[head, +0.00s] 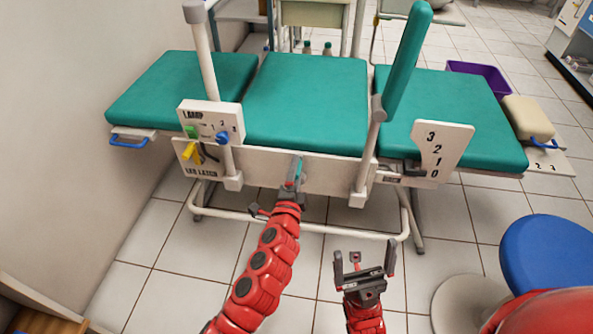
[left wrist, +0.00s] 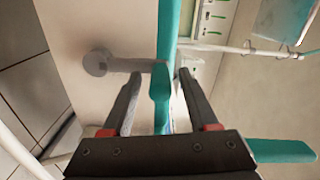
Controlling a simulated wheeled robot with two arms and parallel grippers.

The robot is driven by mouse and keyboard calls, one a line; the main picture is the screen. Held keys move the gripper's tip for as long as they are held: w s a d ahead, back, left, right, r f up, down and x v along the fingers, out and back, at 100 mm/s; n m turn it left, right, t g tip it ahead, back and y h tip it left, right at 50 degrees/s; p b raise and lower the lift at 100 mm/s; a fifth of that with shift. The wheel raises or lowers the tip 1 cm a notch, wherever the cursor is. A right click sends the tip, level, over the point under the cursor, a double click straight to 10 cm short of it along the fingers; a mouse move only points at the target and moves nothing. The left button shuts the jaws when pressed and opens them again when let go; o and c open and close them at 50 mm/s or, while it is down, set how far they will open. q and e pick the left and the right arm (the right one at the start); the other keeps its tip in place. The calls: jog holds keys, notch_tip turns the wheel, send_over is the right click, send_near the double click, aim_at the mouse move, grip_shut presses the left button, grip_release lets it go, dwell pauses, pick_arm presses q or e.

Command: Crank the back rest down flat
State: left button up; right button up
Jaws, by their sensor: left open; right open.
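The treatment couch has a left pad (head: 180,90), a middle pad (head: 305,100) and a right pad (head: 450,115), all teal and lying about flat. I cannot tell for certain which is the back rest. A crank with a teal grip (head: 297,172) is on the white front panel; its grey hub (left wrist: 97,63) shows in the left wrist view. My left gripper (head: 290,188) is at the crank, open, with the teal grip (left wrist: 160,88) between its fingers; contact is unclear. My right gripper (head: 364,257) is open and empty, low in front of the couch.
A scale plate (head: 442,148) marked 3 to 0 has a dark pointer near 0. A lamp and leg latch panel (head: 210,125), a pole (head: 203,55) and an upright teal pad (head: 408,60) stand along the front edge. A blue stool (head: 548,255) is at right.

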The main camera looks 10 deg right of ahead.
pick_arm(q)
jog(key=p+v, duration=0.1)
jog(key=v, duration=1.6)
jog(key=shift+s+p, duration=0.15)
jog(key=shift+p, duration=0.2)
